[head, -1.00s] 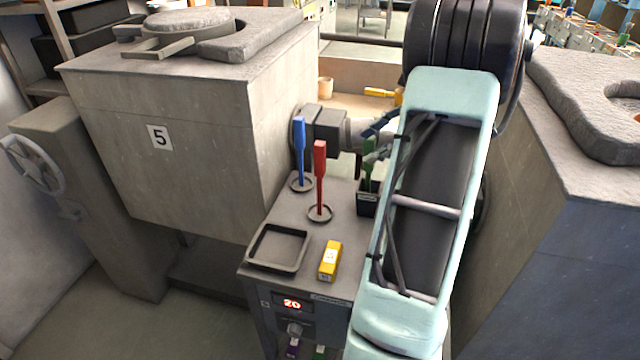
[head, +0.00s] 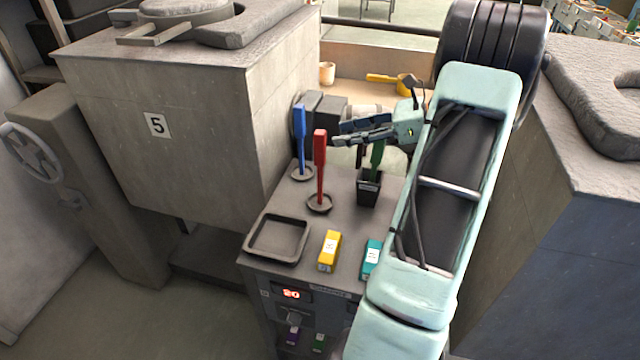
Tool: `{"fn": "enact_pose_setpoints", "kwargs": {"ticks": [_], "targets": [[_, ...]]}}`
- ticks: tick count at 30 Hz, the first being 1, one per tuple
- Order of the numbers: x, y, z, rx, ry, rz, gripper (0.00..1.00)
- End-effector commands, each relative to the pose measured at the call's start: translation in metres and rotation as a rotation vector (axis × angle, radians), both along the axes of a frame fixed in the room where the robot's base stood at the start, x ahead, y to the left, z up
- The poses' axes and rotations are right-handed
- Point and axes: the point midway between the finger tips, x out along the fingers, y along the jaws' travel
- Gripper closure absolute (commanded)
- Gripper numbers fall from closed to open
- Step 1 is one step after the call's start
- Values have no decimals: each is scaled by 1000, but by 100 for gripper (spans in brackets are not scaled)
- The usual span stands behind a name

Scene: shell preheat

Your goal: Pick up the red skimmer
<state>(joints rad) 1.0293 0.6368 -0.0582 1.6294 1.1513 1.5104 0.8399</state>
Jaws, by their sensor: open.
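The red skimmer (head: 320,165) stands upright on the grey cabinet top, its handle up and its round dark head low on the surface. My gripper (head: 338,134) is open and empty. Its fingers point left toward the upper part of the red handle, and they appear a little to the right of it. I cannot tell the exact depth gap between fingers and handle. A blue skimmer (head: 300,140) stands upright just behind and left of the red one. A green-handled tool (head: 376,158) stands in a black holder (head: 369,188), below and right of my fingers.
On the cabinet (head: 340,212) are an empty dark tray (head: 249,240), a yellow block (head: 330,250) and a teal block (head: 371,259). Furnace 5 (head: 200,130) stands close on the left, another block-like furnace (head: 590,190) on the right. A yellow ladle (head: 385,78) and cup (head: 327,73) lie behind.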

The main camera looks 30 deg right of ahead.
Motion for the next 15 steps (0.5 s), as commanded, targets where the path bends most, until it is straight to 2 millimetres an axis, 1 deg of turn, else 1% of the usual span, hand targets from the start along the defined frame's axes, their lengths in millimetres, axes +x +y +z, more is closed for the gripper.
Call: {"fn": "enact_pose_setpoints", "kwargs": {"ticks": [5,9,12,15], "targets": [[11,8,-4,0,0,3,59],[28,19,-12,2,0,4,59],[36,27,-18,2,1,2,59],[40,29,-20,-1,1,0,59]]}}
